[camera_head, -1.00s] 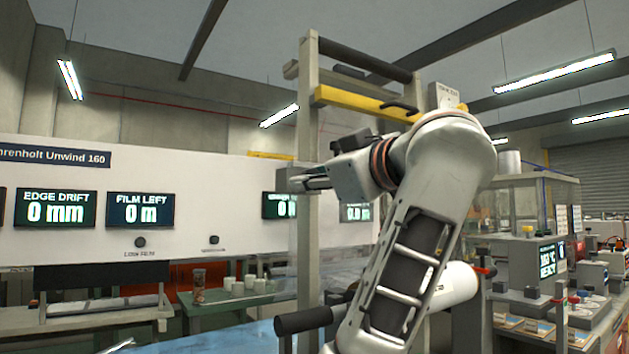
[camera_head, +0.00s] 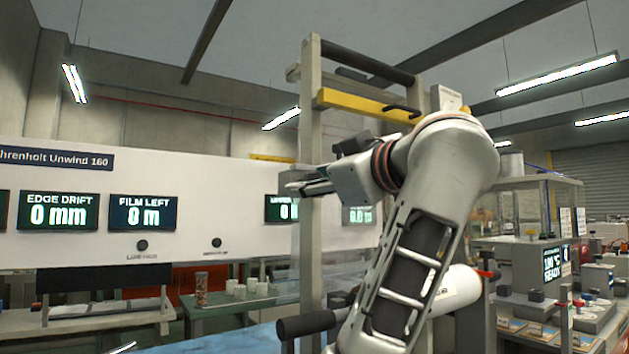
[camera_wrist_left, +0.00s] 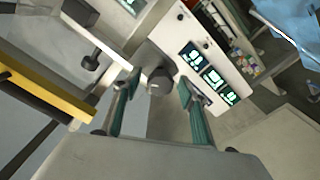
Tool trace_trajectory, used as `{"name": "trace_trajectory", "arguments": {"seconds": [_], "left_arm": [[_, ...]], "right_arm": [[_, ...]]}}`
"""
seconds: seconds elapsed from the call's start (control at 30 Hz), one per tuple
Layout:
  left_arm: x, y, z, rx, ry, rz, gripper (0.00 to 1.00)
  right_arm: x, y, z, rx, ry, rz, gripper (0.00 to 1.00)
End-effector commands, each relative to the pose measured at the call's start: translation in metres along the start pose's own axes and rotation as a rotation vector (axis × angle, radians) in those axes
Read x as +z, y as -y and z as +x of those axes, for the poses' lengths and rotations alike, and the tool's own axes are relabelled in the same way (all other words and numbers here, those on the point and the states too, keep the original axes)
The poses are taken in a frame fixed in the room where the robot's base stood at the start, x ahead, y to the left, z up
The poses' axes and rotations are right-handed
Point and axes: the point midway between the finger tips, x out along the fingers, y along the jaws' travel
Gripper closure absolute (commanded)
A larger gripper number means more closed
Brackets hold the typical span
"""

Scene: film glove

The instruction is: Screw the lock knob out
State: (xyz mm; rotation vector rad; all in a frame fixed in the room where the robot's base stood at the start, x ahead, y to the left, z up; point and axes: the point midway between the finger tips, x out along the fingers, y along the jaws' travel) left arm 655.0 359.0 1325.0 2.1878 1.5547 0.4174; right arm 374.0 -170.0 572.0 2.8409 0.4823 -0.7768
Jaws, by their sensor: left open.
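My left gripper (camera_head: 310,187) points left in the head view, in front of a grey upright post (camera_head: 311,240) and below a yellow bar (camera_head: 365,105). In the left wrist view the gripper (camera_wrist_left: 158,86) is open, with a green finger on each side and nothing held. A grey round knob-like part with a dark face (camera_wrist_left: 159,80) shows between and beyond the fingertips, apart from them as far as I can tell. I cannot tell for sure that it is the lock knob. My right gripper is not in view.
The yellow bar (camera_wrist_left: 45,92) runs along the left of the wrist view, with a dark knob on a stem (camera_wrist_left: 90,62) near it. A white panel with screens (camera_head: 230,185) stands behind. A dark cylindrical handle (camera_head: 305,323) sits low by the post.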

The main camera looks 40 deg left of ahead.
Motion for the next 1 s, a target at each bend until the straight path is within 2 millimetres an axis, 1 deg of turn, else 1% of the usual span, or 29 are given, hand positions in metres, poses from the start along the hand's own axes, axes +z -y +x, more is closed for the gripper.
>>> {"name": "trace_trajectory", "arguments": {"seconds": [0.17, 0.27, 0.4, 0.6, 0.8, 1.0], "left_arm": [[-0.007, -0.004, 0.0, 0.0, -0.001, -0.001, 0.58], [-0.019, -0.01, 0.0, 0.0, -0.002, -0.002, 0.58], [-0.043, -0.023, -0.001, -0.001, -0.002, -0.002, 0.58], [-0.071, -0.04, 0.0, -0.001, -0.002, -0.001, 0.58], [-0.085, -0.048, 0.0, -0.001, -0.002, 0.0, 0.58], [-0.087, -0.05, 0.0, -0.001, -0.001, 0.001, 0.58]], "right_arm": [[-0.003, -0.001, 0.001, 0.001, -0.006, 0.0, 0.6], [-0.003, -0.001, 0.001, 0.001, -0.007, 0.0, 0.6], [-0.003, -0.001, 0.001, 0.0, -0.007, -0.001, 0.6], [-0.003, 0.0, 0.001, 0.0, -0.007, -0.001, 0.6], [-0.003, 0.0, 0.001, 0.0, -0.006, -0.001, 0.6], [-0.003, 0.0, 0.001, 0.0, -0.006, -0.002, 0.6]]}}
